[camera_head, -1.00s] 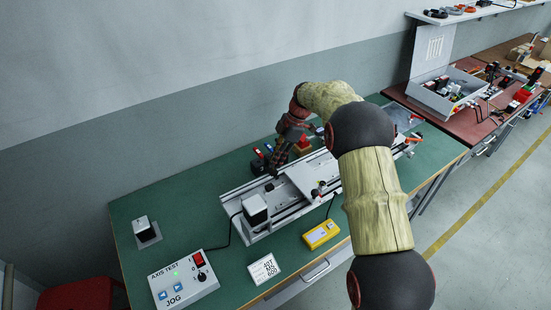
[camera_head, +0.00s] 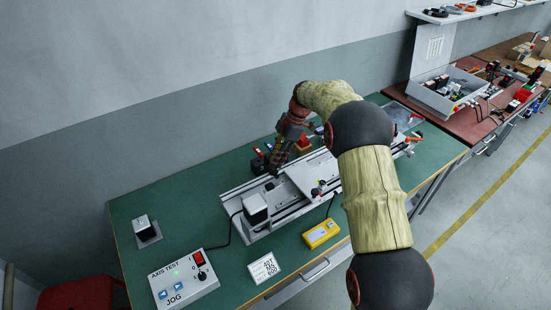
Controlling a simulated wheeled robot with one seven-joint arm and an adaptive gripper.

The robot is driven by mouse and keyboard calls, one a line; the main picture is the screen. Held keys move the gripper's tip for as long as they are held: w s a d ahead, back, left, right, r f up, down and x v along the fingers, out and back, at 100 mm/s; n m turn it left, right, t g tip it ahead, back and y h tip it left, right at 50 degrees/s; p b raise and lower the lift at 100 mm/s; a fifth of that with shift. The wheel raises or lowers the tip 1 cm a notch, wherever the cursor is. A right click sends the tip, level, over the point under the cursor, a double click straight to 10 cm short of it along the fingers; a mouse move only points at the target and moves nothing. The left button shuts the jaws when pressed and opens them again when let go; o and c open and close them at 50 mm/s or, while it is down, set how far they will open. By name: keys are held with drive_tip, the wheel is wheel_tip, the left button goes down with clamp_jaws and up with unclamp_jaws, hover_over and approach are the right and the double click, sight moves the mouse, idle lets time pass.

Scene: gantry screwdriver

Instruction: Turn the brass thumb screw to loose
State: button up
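The brass thumb screw cannot be made out; it is too small or hidden near my gripper. The gantry (camera_head: 290,213) is a silver linear rail unit lying on the green bench top, with a grey carriage plate (camera_head: 318,177) across it and a black-and-white motor block (camera_head: 255,208) at its near left end. My gripper (camera_head: 275,173) points down over the far side of the rail, left of the carriage plate. Its fingers are small and dark here, and their opening and any contact cannot be told. A small dark part (camera_head: 270,186) sits on the rail just below the fingertips.
An AXIS TEST box (camera_head: 185,281) with a red switch and dark knob stands at the front left. A yellow meter (camera_head: 321,234) and a white card (camera_head: 264,268) lie in front of the gantry. A small block (camera_head: 147,228) stands at left. The bench's left part is mostly clear.

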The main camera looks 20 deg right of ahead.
drive_tip(key=v, duration=1.2)
wheel_tip(320, 180, down, 5)
drive_tip(key=s+d+m, duration=0.2)
drive_tip(key=s+m, duration=0.1)
drive_tip(key=m, duration=0.6)
drive_tip(key=s+a+r+m+t+h, duration=0.1)
drive_tip(key=s+a+r+m+t, duration=0.1)
drive_tip(key=s, duration=1.1)
drive_tip(key=s+a+r+m+t+h, duration=0.2)
drive_tip(key=s+r+m, duration=0.2)
drive_tip(key=s, duration=0.9)
drive_tip(key=s+a+r+m+t+h, duration=0.1)
drive_tip(key=s+a+r+m+t, duration=0.1)
drive_tip(key=s+r, duration=0.5)
drive_tip(key=s+a+m, duration=0.1)
drive_tip(key=s, duration=0.5)
drive_tip(key=shift+r+m, duration=0.25)
drive_tip(key=shift+m, duration=0.15)
